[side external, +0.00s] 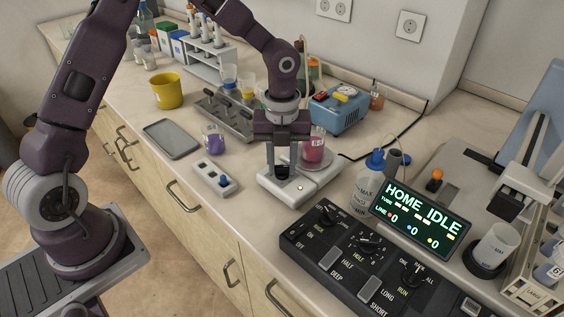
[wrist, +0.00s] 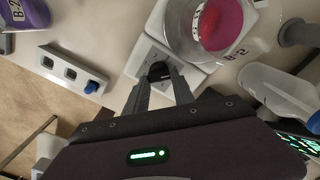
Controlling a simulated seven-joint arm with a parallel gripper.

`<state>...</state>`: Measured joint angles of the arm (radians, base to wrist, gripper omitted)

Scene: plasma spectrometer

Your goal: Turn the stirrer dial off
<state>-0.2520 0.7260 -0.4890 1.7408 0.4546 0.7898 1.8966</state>
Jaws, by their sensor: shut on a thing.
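The stirrer (side external: 314,190) is a low white unit on the bench. A beaker of red-pink liquid (side external: 313,149) stands on its plate; the beaker also shows in the wrist view (wrist: 212,28). The stirrer dial (wrist: 159,70) is a small dark round knob on the front of the unit. My gripper (side external: 281,173) points down over that front part. In the wrist view its two fingers (wrist: 159,77) reach to either side of the dial, shut on it. The dial's pointer and markings are mostly hidden by the fingers, so its setting cannot be read.
A small white switch box (side external: 215,178) lies left of the stirrer. A black control panel (side external: 350,260) with knobs and a display (side external: 425,215) reading "HOME IDLE" stand in front and right. A wash bottle (side external: 368,188) is close on the right. A grey tray (side external: 172,139) lies farther left.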

